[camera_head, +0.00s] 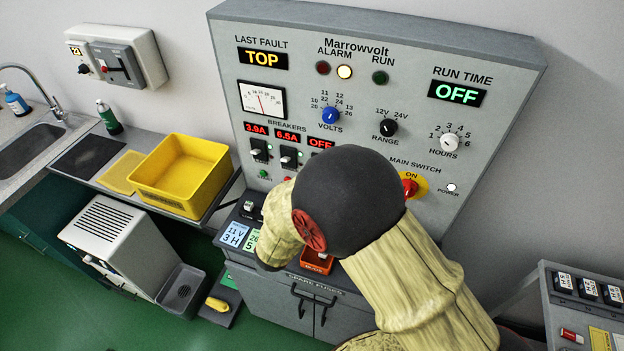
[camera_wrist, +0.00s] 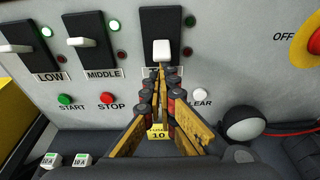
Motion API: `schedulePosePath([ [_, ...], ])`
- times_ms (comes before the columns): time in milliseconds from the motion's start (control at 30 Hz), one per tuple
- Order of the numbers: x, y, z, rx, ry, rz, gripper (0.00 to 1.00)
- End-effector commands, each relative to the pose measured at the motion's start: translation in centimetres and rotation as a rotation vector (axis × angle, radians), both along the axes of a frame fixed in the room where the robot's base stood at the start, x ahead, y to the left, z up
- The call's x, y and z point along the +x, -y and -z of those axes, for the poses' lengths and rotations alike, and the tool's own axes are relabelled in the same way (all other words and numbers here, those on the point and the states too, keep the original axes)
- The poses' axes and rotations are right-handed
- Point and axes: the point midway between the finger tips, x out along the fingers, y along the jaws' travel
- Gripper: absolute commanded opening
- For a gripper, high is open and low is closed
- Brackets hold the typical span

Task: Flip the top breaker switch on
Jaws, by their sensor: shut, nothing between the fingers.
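The top breaker switch (camera_wrist: 161,50) is the third from the left in the wrist view. Its white lever sits low on its black plate, and its label below is mostly covered by my fingers. My gripper (camera_wrist: 160,76) is shut and empty, its fingertips just under the lever; I cannot tell whether they touch it. The middle switch (camera_wrist: 82,42) and low switch (camera_wrist: 14,48) stand to its left. In the head view my arm hides the top switch and my gripper. The third breaker display (camera_head: 320,143) reads OFF, while the other two show 3.9A and 6.5A.
A red stop button (camera_wrist: 106,98), a green start button (camera_wrist: 65,99) and a white clear button (camera_wrist: 200,94) lie below the switches. The red main switch (camera_head: 409,187) on its yellow plate is to the right. A yellow bin (camera_head: 180,175) stands left of the panel.

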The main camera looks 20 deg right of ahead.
Motion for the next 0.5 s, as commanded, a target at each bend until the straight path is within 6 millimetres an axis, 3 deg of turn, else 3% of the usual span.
schedulePosePath([
  [33, 0.0, 0.0, -1.1, 0.017, -0.020, 0.000, 0.00],
  [433, -0.4, -0.3, -3.0, 0.180, -0.242, 0.002, 0.00],
  [500, -0.5, -0.4, -2.1, 0.178, -0.244, -0.001, 0.00],
])
